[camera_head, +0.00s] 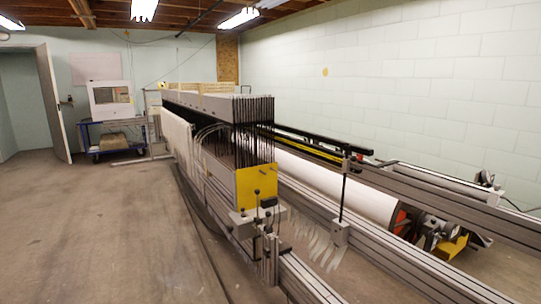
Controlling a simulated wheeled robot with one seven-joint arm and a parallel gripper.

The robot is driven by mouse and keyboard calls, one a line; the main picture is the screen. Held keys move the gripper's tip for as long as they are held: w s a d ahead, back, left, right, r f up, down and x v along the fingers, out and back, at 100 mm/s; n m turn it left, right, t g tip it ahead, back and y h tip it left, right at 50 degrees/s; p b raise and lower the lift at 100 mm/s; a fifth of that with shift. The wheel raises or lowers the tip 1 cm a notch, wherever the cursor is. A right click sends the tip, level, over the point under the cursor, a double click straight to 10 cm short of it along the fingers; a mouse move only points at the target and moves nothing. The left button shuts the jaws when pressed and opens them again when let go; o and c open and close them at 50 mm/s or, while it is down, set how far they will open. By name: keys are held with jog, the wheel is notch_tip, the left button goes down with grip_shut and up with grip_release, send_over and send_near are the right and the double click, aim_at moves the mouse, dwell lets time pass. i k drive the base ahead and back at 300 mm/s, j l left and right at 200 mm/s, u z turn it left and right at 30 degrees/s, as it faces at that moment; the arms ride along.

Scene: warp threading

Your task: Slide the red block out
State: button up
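I cannot make out a red block clearly in this view. A long loom-like machine with grey rails (395,268) runs from the front right toward the back of the room. A yellow plate (257,184) is on its near end, below a dense row of dark upright rods (254,125). A small orange-red part (401,221) shows by the end of a long white roller (345,195); I cannot tell whether it is a block. My gripper is not in view.
Wide bare floor (90,225) lies left of the machine. A blue cart (112,135) with a white framed box stands at the back left, near an open door (52,105). A white block wall (400,85) closes off the right side. Black-knobbed levers (268,202) stick up at the near end.

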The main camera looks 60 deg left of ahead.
aim_at(360, 157)
jog(key=u, duration=1.55)
jog(key=i+j, duration=0.15)
jog(key=i, duration=0.3)
jog(key=i+j, duration=0.15)
jog(key=i, duration=0.3)
jog(key=i+j+z, duration=0.1)
jog(key=i, duration=0.35)
jog(key=i+j, duration=0.2)
jog(key=i, duration=0.3)
jog(key=i+j+z, duration=0.1)
jog(key=i, duration=0.35)
jog(key=j, duration=0.1)
